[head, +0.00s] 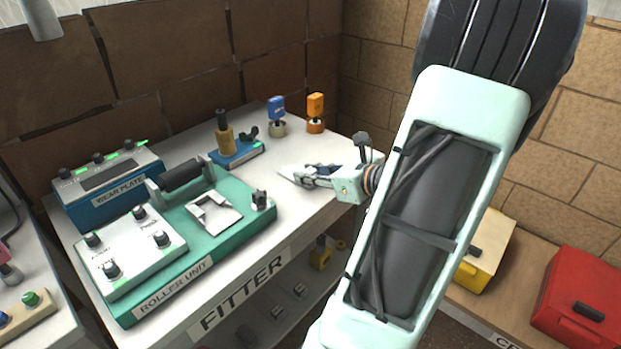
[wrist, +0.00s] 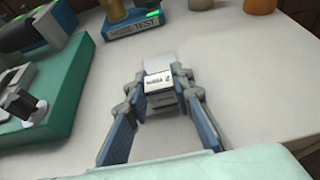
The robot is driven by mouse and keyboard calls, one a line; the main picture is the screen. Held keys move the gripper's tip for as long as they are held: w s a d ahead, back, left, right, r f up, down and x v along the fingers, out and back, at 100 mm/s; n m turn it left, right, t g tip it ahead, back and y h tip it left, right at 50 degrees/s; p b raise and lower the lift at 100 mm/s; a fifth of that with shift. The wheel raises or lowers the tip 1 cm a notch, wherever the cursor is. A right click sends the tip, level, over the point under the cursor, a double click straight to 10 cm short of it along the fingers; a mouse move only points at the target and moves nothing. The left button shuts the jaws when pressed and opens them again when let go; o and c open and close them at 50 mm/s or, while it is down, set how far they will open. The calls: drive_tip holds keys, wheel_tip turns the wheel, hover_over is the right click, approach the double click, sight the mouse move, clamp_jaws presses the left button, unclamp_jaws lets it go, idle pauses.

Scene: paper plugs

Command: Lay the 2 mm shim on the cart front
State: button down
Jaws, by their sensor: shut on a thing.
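My gripper (head: 308,177) is over the right part of the white FITTER bench, right of the roller unit. In the wrist view my gripper (wrist: 161,88) is shut on a small pale piece, the shim (wrist: 158,80), which carries a white label with dark marks too small to read surely. The shim sticks out past the fingertips and is close above the bench top; I cannot tell whether it touches. In the head view the held shim (head: 290,172) shows as a thin pale plate at the fingertips. The cart front cannot be made out for sure.
The roller unit (head: 240,222) and the wear plate box (head: 100,195) fill the bench's left. A blue tester (head: 237,153) and two stamp-like tools, blue (head: 277,106) and orange (head: 316,104), stand behind. A yellow box (head: 484,262) and red box (head: 583,300) are right. The bench's front right is clear.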

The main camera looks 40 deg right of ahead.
drive_tip(key=shift+f, duration=0.2)
drive_tip(key=c, duration=1.7)
unclamp_jaws()
drive_tip(key=shift+s+r, duration=0.25)
drive_tip(key=shift+r, duration=0.2)
drive_tip(key=p+v, duration=0.2)
drive_tip(key=v, duration=0.9)
drive_tip(key=shift+s, duration=0.25)
